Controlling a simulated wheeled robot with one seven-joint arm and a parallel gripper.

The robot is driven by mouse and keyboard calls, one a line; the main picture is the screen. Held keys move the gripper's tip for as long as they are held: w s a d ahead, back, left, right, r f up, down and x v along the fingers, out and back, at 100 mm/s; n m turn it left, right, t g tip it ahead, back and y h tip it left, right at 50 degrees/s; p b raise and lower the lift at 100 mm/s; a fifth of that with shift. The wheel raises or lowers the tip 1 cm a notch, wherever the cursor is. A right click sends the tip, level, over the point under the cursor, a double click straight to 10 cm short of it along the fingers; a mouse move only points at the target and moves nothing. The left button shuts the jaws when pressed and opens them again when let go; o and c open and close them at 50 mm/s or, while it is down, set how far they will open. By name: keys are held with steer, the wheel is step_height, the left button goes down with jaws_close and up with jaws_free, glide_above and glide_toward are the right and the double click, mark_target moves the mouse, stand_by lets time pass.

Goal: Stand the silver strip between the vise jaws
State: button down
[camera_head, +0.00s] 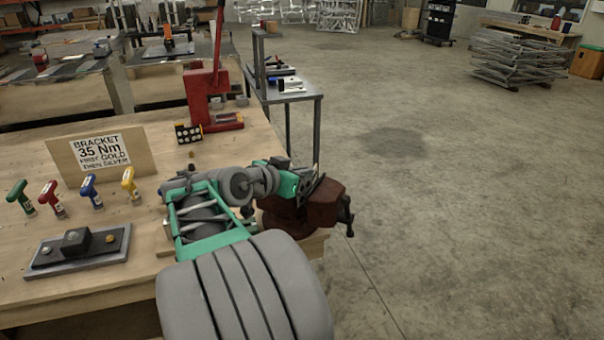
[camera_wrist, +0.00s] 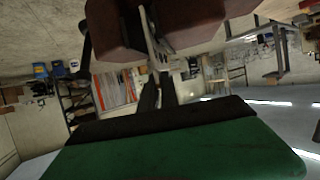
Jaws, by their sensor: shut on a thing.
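The dark red vise (camera_head: 318,207) is at the right front corner of the wooden bench. Its two jaws show at the top of the wrist view (camera_wrist: 192,22), with a gap between them. The silver strip (camera_wrist: 154,38) runs through that gap in the wrist view, slightly tilted there and close to the right jaw; I cannot tell whether it touches. In the head view only a thin sliver of it (camera_head: 316,172) shows at the vise. My gripper (camera_wrist: 157,80) is shut on the strip's near end. In the head view my gripper (camera_head: 303,184) is at the jaws, partly hidden by my arm.
A sign board (camera_head: 100,155) stands on the bench (camera_head: 130,262). Several coloured T-handle drivers (camera_head: 89,190) and a grey fixture plate (camera_head: 80,252) are at the left. A red press (camera_head: 208,98) stands behind. A side table (camera_head: 290,92) is beyond it. The floor to the right is clear.

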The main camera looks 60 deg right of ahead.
steer(key=shift+f, duration=0.55)
steer(key=c, duration=1.5)
jaws_free()
steer(key=shift+a, duration=0.1)
steer(key=b+v, duration=0.1)
steer(key=v, duration=0.6)
steer(key=shift+a+r, duration=0.25)
